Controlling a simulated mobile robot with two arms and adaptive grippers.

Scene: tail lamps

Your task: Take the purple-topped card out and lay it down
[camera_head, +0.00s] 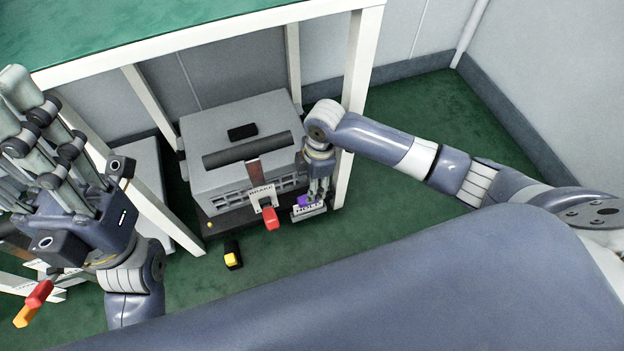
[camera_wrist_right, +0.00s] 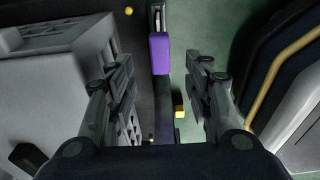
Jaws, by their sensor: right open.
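The purple-topped card (camera_head: 303,200) stands at the front right corner of the low dark shelf, behind a white plate lettered HOLD. My right gripper (camera_head: 318,198) points down at it, with its fingers open. In the right wrist view the purple top (camera_wrist_right: 160,54) lies between the two spread fingers (camera_wrist_right: 160,75), with gaps on both sides. I cannot tell how deep the fingers reach, and the card's lower part is hidden. My left gripper (camera_head: 12,105) is at the far left, away from the card, its fingers apart and empty.
A grey box (camera_head: 240,145) with a dark bar stands beside the card. A white BRAKE plate (camera_head: 262,192) and red-topped piece (camera_head: 271,218) are left of it. A yellow-and-black piece (camera_head: 233,255) is in front. A white frame post (camera_head: 358,80) stands close behind my right arm.

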